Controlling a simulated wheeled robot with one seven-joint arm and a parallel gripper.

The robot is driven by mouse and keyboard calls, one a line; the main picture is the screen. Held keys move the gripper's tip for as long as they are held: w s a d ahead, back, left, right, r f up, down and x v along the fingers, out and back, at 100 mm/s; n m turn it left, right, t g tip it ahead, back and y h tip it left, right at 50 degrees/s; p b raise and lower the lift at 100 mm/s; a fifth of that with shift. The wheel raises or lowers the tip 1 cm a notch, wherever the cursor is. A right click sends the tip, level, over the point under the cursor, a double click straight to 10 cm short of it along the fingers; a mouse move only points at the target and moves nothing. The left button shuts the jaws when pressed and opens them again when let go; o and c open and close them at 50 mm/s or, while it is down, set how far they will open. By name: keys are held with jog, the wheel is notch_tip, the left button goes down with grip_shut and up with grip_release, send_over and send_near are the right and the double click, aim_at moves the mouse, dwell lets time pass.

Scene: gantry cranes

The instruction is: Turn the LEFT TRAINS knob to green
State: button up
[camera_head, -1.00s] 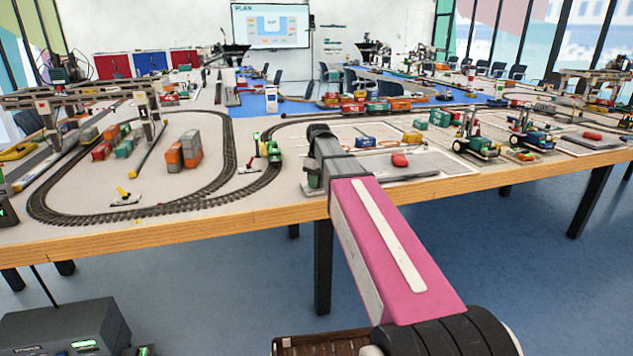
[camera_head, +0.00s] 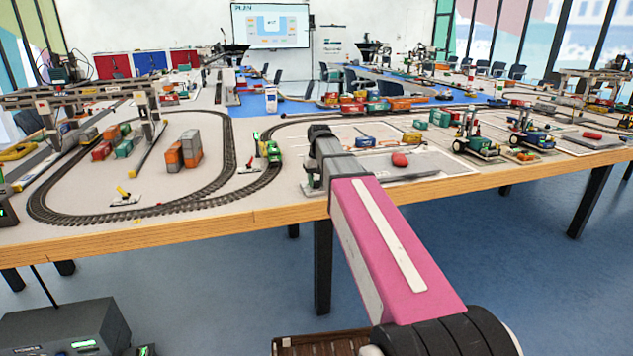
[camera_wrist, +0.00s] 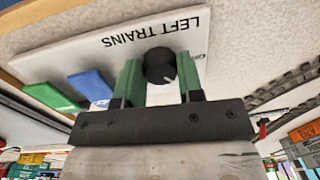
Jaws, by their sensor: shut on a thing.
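The LEFT TRAINS knob (camera_wrist: 159,66) is a black round dial with a small white mark. It sits on a white panel (camera_wrist: 65,58) whose printed label appears upside down in the wrist view. A blue block (camera_wrist: 90,86) and a green block (camera_wrist: 55,97) are on the same panel. My gripper (camera_wrist: 160,76) has green fingers on either side of the knob and is shut on it. In the head view my wrist is over the table's front edge, and the knob is hidden there.
An oval train track (camera_head: 130,212) lies left of my arm, with a green locomotive (camera_head: 270,150) on the track close by. Orange and grey containers (camera_head: 184,150) stand inside the oval. A red object (camera_head: 400,160) lies right of my wrist.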

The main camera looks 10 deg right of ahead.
aim_at(318, 182)
dwell(0.4)
jog(key=o, duration=0.9)
jog(key=shift+r, duration=0.1)
jog(key=r, duration=1)
jog(key=shift+d+r, duration=0.3)
jog(key=shift+r, duration=0.05)
jog(key=shift+s, duration=0.1)
